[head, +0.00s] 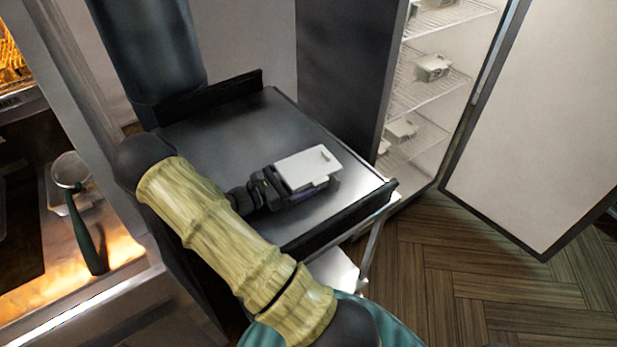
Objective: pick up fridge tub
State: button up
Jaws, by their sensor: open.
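A fridge tub with a pale flat lid (308,167) is at the right part of the dark cart top (225,130). My gripper (292,188) is low over the cart, right up against the tub on its left side. Its dark fingers show partly along the tub's near side, below the lid edge. The jaws are open. The far finger is hidden by the tub, and I cannot tell whether the fingers touch it. More pale tubs (433,67) stand on the fridge's wire shelves.
The fridge (350,75) stands behind the cart, with its door (540,110) swung open at right. The cart has raised dark edges (345,218). A fryer counter with a green-handled strainer (86,230) is at left. Wooden floor (450,280) is clear at lower right.

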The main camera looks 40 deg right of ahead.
jog(key=c, duration=1.1)
notch_tip(320, 180, up, 10)
jog(key=shift+r, duration=0.1)
dwell(0.3)
